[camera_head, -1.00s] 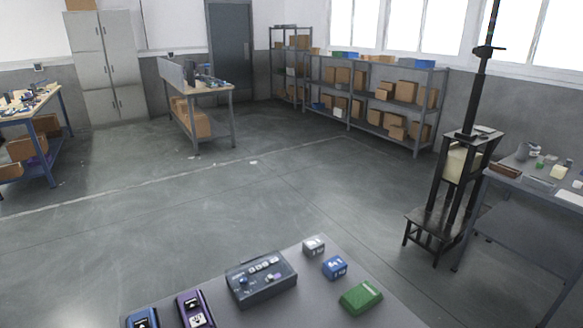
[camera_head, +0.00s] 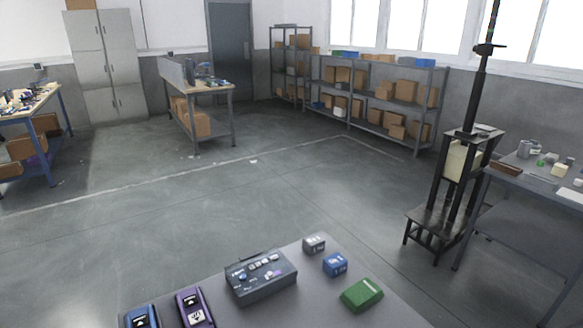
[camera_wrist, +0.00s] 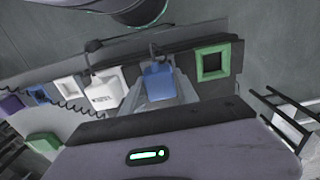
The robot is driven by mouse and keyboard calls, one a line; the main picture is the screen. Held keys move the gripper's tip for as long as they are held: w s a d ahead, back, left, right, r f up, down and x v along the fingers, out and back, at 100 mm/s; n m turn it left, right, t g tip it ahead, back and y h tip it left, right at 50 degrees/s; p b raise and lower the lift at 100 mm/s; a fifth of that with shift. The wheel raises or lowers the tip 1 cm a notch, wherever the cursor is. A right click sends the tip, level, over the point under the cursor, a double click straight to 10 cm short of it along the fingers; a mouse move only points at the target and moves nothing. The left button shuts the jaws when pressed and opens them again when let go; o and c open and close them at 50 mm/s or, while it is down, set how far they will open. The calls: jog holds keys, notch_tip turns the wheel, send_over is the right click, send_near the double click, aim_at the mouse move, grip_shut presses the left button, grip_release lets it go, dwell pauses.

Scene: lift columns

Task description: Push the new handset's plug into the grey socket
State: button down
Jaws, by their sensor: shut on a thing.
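In the wrist view my gripper (camera_wrist: 160,99) reaches in from below, its pale fingers closed on either side of a blue block-shaped plug (camera_wrist: 158,82). A dark cord end shows above the plug. A pale grey-white socket frame (camera_wrist: 68,89) is to the left on the dark strip, apart from the held plug. A white labelled block (camera_wrist: 104,91) with a coiled cord sits between them. A green square socket frame (camera_wrist: 213,63) is to the right. The plug's tip is hidden. My gripper is not in the head view.
The head view shows a grey table with a dark control box (camera_head: 262,277), grey (camera_head: 314,243), blue (camera_head: 335,264) and green (camera_head: 362,295) blocks, and blue (camera_head: 141,317) and purple (camera_head: 195,307) handsets. A black stand (camera_head: 450,190) is at right. Open floor lies beyond.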

jog(key=c, duration=0.9)
grip_release()
jog(key=shift+o, duration=0.2)
jog(key=shift+f, duration=0.1)
jog(key=shift+o, duration=1)
notch_tip(320, 180, up, 7)
jog(key=p, duration=0.6)
